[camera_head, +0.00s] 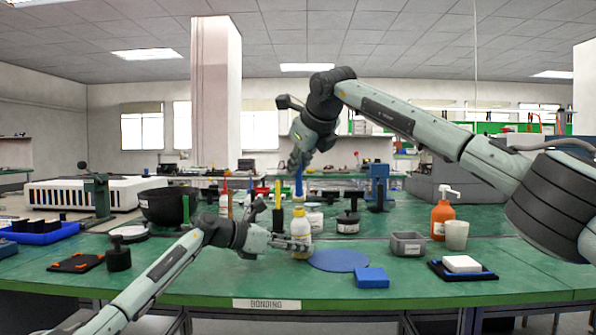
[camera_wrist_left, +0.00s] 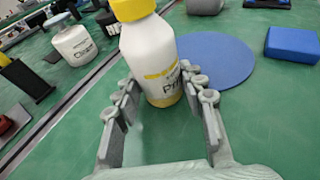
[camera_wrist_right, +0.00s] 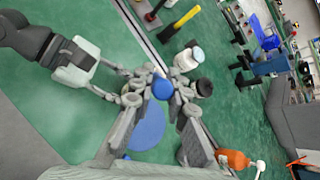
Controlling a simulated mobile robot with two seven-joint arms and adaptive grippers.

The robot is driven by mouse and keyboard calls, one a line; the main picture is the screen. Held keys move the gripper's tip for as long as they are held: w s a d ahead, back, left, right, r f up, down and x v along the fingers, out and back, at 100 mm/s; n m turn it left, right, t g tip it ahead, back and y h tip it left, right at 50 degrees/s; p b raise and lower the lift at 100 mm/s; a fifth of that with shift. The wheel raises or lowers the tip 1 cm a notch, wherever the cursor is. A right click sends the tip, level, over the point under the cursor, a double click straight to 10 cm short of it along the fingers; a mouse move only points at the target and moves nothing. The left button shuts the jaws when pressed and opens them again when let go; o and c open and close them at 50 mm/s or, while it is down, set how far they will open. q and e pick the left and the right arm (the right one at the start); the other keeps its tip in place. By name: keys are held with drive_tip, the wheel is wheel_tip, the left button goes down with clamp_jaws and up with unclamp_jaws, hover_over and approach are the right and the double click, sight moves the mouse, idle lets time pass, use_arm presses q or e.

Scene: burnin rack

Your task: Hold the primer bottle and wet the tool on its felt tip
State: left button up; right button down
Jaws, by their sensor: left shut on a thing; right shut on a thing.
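The primer bottle (camera_head: 300,227), white with a yellow top, stands upright on the green bench near the front edge. My left gripper (camera_head: 302,245) is shut around its lower body; the left wrist view shows the bottle (camera_wrist_left: 152,62) between the fingers (camera_wrist_left: 165,98). My right gripper (camera_head: 299,163) is above, shut on a blue tool (camera_head: 299,184) that points down over the bottle's top. In the right wrist view the blue tool (camera_wrist_right: 162,89) sits between the fingers and hides the bottle. I cannot tell whether the tool touches the felt tip.
A round blue mat (camera_head: 338,261) and a blue block (camera_head: 371,278) lie right of the bottle. A white Clean jar (camera_wrist_left: 78,42), a black pot (camera_head: 348,222) and a yellow-handled tool (camera_head: 278,195) stand behind. A grey bin (camera_head: 408,244) is further right.

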use_arm(q)
drive_tip(key=shift+f, duration=0.1)
use_arm(e)
drive_tip(key=shift+r, duration=2.9)
use_arm(q)
drive_tip(key=o, duration=0.9)
drive_tip(key=shift+c, duration=0.2)
drive_tip(key=shift+o, duration=0.3)
drive_tip(key=shift+a, duration=0.1)
